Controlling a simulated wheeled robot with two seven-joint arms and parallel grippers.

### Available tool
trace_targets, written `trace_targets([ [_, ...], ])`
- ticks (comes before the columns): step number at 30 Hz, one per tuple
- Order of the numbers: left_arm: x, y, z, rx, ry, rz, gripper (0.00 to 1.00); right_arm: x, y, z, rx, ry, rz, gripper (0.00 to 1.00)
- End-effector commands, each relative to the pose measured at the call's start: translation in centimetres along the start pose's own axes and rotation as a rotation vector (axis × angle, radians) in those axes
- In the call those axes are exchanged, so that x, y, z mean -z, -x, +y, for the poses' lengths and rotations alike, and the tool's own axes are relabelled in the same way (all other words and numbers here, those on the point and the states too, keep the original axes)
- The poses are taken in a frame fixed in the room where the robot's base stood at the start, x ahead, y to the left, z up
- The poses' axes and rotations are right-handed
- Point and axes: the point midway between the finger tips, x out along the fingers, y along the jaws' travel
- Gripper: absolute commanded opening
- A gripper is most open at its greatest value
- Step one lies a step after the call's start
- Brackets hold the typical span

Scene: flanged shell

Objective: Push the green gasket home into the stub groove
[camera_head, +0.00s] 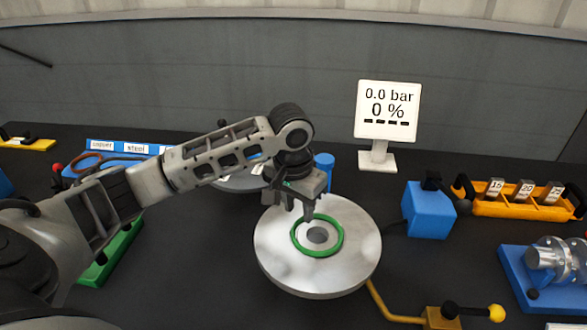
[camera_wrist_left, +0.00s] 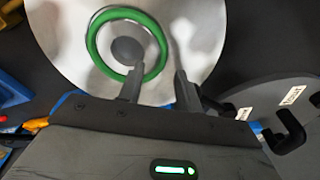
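The green gasket (camera_head: 341,238) is a ring around the dark centre of the round silver stub flange (camera_head: 350,270). I cannot tell whether it sits in the groove or only lies over it. It also shows in the left wrist view (camera_wrist_left: 92,42), on the pale flange face (camera_wrist_left: 205,30). My left gripper (camera_head: 303,212) points down at the gasket's upper left edge. In the left wrist view its fingers (camera_wrist_left: 159,76) are apart, with one over the ring's near edge and the other just outside it. Contact is unclear. My right gripper is in neither view.
A display (camera_head: 388,110) reading 0.0 bar and 0 % stands behind. To the right are a blue block (camera_head: 428,212), an orange rack (camera_head: 480,207) and a blue fixture (camera_head: 515,275). A yellow-handled lever (camera_head: 440,317) lies in front. A grey disc (camera_wrist_left: 285,110) stands beside the flange.

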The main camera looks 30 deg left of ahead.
Motion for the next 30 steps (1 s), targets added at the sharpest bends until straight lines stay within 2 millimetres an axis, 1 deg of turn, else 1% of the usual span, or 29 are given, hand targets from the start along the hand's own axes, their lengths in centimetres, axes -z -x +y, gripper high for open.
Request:
trace_targets([
  [1, 0.1, 1.4, 0.0, 0.000, 0.000, 0.006, 0.35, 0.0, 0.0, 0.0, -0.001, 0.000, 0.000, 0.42],
  [3, 0.1, 3.2, -0.1, 0.003, 0.000, 0.007, 0.35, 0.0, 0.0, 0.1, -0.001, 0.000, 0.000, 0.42],
  [9, 0.1, 8.1, -0.2, 0.005, 0.002, 0.008, 0.35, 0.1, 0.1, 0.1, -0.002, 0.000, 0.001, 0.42],
  [12, 0.1, 10.2, -0.2, 0.005, 0.003, 0.008, 0.35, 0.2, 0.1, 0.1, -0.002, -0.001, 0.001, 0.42],
  [15, 0.1, 11.8, -0.3, 0.007, 0.005, 0.007, 0.35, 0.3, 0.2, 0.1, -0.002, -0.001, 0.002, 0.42],
  [18, 0.1, 12.7, -0.3, 0.007, 0.005, 0.006, 0.35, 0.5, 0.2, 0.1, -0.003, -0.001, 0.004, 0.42],
  [21, 0.0, 13.2, -0.3, 0.007, 0.005, 0.004, 0.35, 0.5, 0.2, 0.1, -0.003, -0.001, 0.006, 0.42],
  [30, 0.0, 13.3, -0.3, 0.007, 0.005, 0.004, 0.35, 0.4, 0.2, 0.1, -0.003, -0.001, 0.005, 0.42],
])
